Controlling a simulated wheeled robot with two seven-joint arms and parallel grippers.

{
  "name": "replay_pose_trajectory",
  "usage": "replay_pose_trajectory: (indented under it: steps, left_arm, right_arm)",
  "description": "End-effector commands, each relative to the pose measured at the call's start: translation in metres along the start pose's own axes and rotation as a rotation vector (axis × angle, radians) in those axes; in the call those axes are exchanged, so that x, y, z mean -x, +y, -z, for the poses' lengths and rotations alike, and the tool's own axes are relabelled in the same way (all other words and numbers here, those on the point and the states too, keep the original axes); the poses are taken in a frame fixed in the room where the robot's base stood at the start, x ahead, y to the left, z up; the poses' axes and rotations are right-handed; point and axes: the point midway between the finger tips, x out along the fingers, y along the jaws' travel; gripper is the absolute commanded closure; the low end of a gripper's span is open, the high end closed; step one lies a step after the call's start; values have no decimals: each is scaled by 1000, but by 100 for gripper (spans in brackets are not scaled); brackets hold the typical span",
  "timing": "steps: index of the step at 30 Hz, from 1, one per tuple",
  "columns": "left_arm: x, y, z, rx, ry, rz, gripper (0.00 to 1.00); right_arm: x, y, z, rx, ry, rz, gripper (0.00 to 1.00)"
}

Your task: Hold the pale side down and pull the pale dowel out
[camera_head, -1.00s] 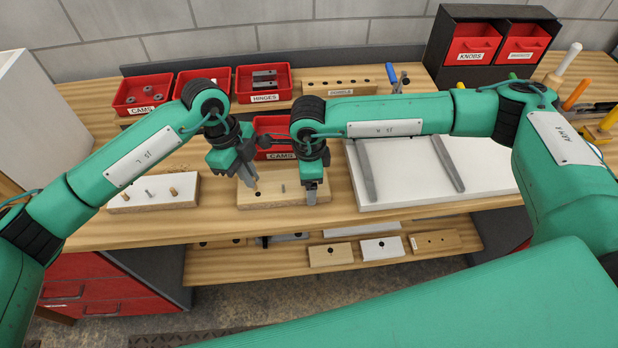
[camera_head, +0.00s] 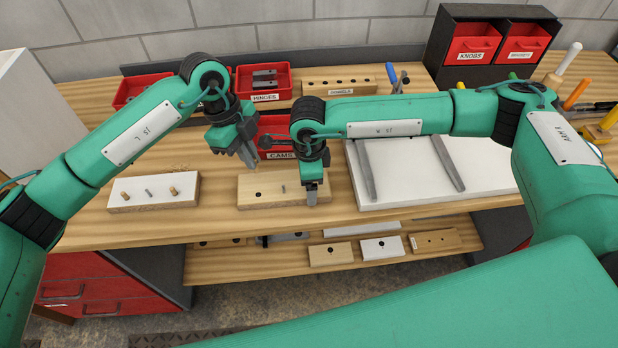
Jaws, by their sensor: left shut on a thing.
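A pale wooden board (camera_head: 250,203) lies near the middle of the bench's front. It has an empty dark hole towards its left end and a grey metal pin (camera_head: 284,188) standing near its middle. My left gripper (camera_head: 247,159) is raised above and behind the board's left part, clear of it, shut on the pale dowel. The dowel itself is too small or hidden between the fingers to make out. My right gripper (camera_head: 310,197) points down at the board's right end and appears to touch it. It covers that end, and its finger gap cannot be seen.
A white-topped board (camera_head: 130,198) with two wooden dowels and a metal pin lies to the left. A large white panel (camera_head: 410,185) with two grey strips lies to the right. Red bins (camera_head: 264,83) and a dowel rack (camera_head: 340,80) stand behind. A lower shelf (camera_head: 290,268) holds several small boards.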

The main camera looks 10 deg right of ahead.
Motion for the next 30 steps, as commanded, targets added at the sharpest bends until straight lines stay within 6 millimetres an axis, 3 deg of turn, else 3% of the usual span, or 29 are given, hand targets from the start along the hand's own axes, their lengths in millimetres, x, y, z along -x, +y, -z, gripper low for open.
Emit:
replay_pose_trajectory:
  steps: [30]
  left_arm:
    - [10,-99,-29,1,-1,1,100]
  right_arm:
    - [1,0,0,0,-1,2,52]
